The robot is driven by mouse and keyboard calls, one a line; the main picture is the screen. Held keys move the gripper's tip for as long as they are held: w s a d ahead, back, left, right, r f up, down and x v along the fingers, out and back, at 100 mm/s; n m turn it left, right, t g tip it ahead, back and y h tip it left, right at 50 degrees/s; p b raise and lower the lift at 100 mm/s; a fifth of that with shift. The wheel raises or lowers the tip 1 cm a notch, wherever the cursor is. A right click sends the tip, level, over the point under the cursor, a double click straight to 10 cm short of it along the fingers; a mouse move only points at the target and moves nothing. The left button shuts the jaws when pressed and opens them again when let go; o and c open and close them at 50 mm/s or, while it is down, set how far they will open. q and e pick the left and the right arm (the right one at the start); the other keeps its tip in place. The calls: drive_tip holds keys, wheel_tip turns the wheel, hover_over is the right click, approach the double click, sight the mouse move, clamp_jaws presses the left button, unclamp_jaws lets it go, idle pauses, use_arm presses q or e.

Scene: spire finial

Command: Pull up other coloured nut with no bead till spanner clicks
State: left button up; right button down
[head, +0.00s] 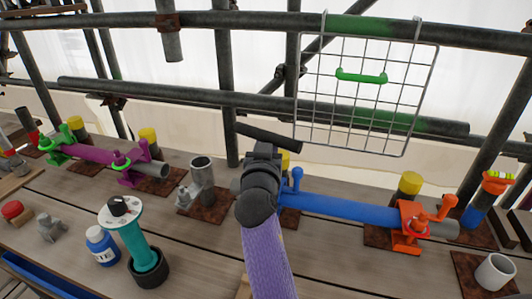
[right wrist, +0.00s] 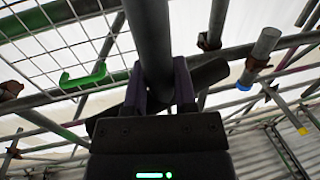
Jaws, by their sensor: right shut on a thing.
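My right gripper (head: 264,150) is above the planks, beside a blue coupler (head: 294,184) at the left end of a blue tube. In the right wrist view its jaws (right wrist: 160,85) are shut on a dark bar; a dark bar (head: 277,139) also shows beyond the gripper in the head view. I cannot tell whether it is the spanner or what it touches. An orange coupler (head: 410,228) with a round nut sits toward the blue tube's right end. At left, a purple tube carries a green coupler (head: 57,148) and a purple coupler (head: 136,160) with a green part. Beads are too small to tell.
A wire mesh panel (head: 345,132) with a green handle hangs at upper right. Scaffold tubes (head: 224,90) stand behind the planks. A blue-and-white bottle (head: 101,246) and a teal tool (head: 139,245) stand at front left. A grey cup (head: 495,272) is at right.

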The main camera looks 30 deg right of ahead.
sight(267, 132)
drive_tip(key=shift+m+g+h+b, duration=0.4)
drive_tip(key=shift+h+b, duration=0.1)
drive_tip(key=shift+b, duration=0.3)
wheel_tip(267, 132, up, 8)
drive_tip(key=p, duration=0.6)
drive_tip(key=shift+f+p, duration=0.1)
drive_tip(key=shift+p, duration=0.2)
drive_tip(key=shift+f, duration=0.1)
